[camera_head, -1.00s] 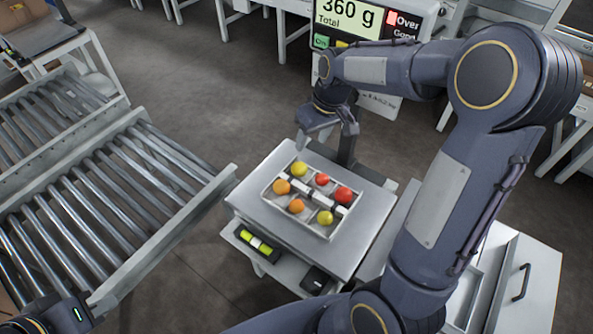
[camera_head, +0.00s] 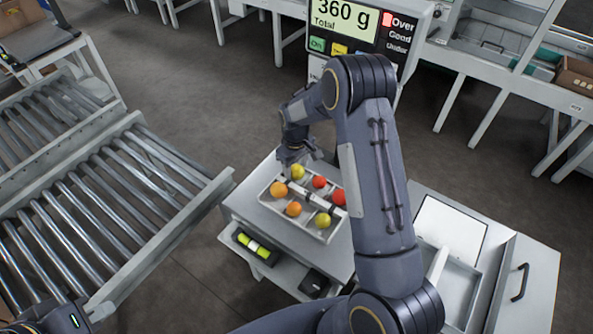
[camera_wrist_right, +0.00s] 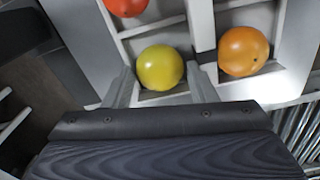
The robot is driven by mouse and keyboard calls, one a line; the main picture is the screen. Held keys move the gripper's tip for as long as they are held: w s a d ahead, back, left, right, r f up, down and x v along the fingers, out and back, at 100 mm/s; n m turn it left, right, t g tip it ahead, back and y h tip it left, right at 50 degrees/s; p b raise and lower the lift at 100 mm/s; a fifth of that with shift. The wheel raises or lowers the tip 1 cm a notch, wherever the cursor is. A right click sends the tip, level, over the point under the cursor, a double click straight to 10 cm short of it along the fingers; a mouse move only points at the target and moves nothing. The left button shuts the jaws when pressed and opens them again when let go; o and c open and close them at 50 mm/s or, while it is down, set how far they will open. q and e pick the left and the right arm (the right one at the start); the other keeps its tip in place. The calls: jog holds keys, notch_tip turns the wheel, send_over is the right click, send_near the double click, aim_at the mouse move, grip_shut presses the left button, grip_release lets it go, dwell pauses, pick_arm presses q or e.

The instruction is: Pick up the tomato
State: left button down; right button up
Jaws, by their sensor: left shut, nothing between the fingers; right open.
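A white divided tray (camera_head: 318,236) holds several red, orange and yellow tomatoes on the scale's steel platform. A yellow tomato (camera_head: 297,171) sits in its far-left part; the right wrist view shows it too (camera_wrist_right: 160,67). My right gripper (camera_head: 296,158) is open, directly over that tomato. In the right wrist view my right gripper (camera_wrist_right: 158,84) has one finger on either side of the yellow tomato; contact cannot be told. An orange tomato (camera_wrist_right: 243,51) lies just outside the right finger. Only a piece of my left arm shows at bottom left; its fingers are out of sight.
The scale display (camera_head: 345,22) behind the tray reads 360 g, with a red mark beside Over. A roller conveyor (camera_head: 110,215) stands on the left. A small device with a yellow-green level (camera_head: 254,245) lies on the shelf below the platform (camera_head: 250,205).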

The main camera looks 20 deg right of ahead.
jog(key=shift+f, duration=0.4)
jog(key=shift+c, duration=0.3)
jog(key=c, duration=0.3)
jog(key=shift+r, duration=0.1)
